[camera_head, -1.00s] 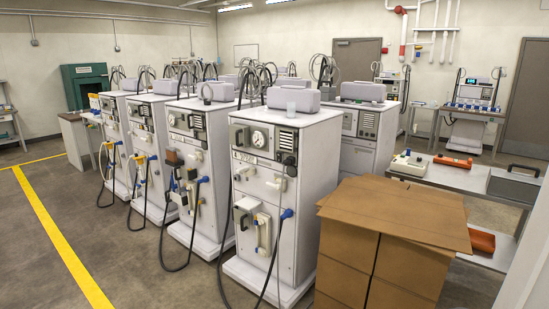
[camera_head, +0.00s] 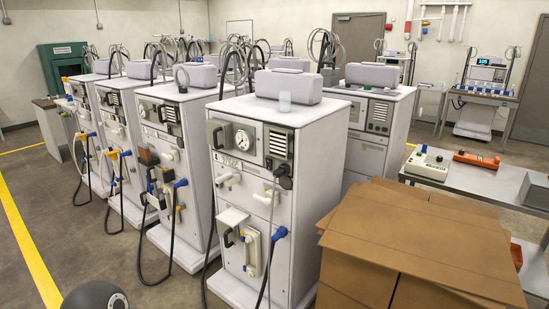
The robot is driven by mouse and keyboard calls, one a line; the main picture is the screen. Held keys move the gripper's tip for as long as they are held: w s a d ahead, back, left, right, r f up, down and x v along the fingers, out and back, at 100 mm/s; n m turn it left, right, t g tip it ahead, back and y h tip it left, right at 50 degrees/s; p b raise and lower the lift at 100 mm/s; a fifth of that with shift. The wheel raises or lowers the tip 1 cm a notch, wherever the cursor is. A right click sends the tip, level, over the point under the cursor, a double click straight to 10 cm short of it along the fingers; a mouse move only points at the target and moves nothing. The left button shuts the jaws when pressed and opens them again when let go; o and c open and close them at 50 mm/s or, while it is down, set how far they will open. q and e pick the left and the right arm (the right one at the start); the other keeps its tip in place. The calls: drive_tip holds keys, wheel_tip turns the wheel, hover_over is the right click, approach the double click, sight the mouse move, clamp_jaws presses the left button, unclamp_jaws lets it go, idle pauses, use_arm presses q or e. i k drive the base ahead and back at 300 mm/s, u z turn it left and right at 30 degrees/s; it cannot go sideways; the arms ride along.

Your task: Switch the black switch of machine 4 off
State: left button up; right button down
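Several tall white dialysis machines stand in a row. The nearest machine (camera_head: 262,200) faces left of me, with a round gauge (camera_head: 244,140), a vent grille and a small black fitting (camera_head: 284,172) with a hanging cable on its upper front. Below are white handles and a blue connector (camera_head: 279,233). The second machine (camera_head: 192,120), third machine (camera_head: 126,100) and fourth machine (camera_head: 88,95) recede to the left. I cannot read any machine number, and cannot tell which dark fitting is the black switch. Neither of my grippers is in view.
Stacked cardboard boxes (camera_head: 400,240) stand close on the right, near the nearest machine. Behind them a metal table (camera_head: 480,182) holds a white device (camera_head: 429,163) and an orange item (camera_head: 476,159). Black hoses hang before the machines. Open floor with a yellow line (camera_head: 28,250) lies left.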

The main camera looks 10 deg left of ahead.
sight(269, 160)
drive_tip(key=u, duration=0.4)
drive_tip(key=i, duration=1.05)
drive_tip(key=u, duration=0.75)
drive_tip(key=k, duration=0.85)
drive_tip(key=u, duration=0.15)
drive_tip(key=i, duration=0.95)
drive_tip(key=z, duration=0.05)
